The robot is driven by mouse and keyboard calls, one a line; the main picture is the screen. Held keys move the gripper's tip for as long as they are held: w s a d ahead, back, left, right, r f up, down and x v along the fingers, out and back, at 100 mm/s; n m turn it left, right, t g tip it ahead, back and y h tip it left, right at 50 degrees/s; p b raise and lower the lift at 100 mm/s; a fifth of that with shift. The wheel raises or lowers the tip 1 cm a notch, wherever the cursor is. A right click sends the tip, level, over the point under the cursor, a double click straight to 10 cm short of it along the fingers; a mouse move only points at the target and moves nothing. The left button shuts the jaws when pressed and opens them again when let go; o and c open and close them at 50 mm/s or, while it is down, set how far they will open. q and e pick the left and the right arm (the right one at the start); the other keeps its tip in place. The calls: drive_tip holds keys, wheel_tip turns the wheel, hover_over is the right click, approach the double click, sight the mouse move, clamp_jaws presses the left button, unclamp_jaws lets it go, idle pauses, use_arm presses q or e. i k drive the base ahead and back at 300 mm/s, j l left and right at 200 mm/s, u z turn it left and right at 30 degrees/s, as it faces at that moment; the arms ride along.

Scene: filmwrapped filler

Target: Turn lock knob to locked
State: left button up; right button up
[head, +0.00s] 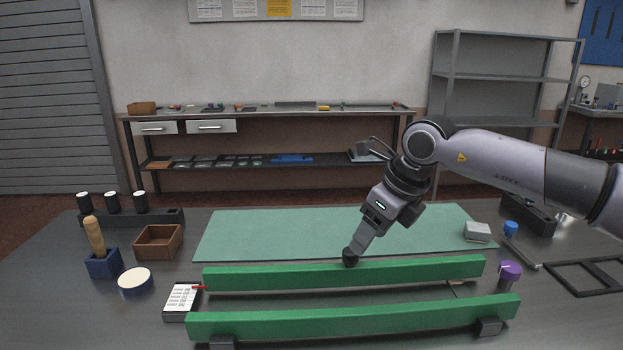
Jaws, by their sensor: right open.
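No part is clearly marked as the lock knob. A purple round knob-like piece (510,270) with a pale line on its top stands at the right end of the green bars. A smaller blue cap (510,228) stands behind it; I cannot tell which one is the lock knob. My right gripper (352,257) points down at the back edge of the rear green bar (340,274), well left of the purple piece. It is open, with nothing visible in it; its fingers overlap in this view. My left gripper is not in view.
A front green bar (350,317) runs parallel to the rear one. A green mat (270,232) lies behind. A brown box (158,242), a wooden-handled tool (95,237), a round tin (135,281) and a checklist (181,299) stand left. A black frame (590,276) lies right.

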sight(509, 271)
drive_tip(key=k, duration=0.9)
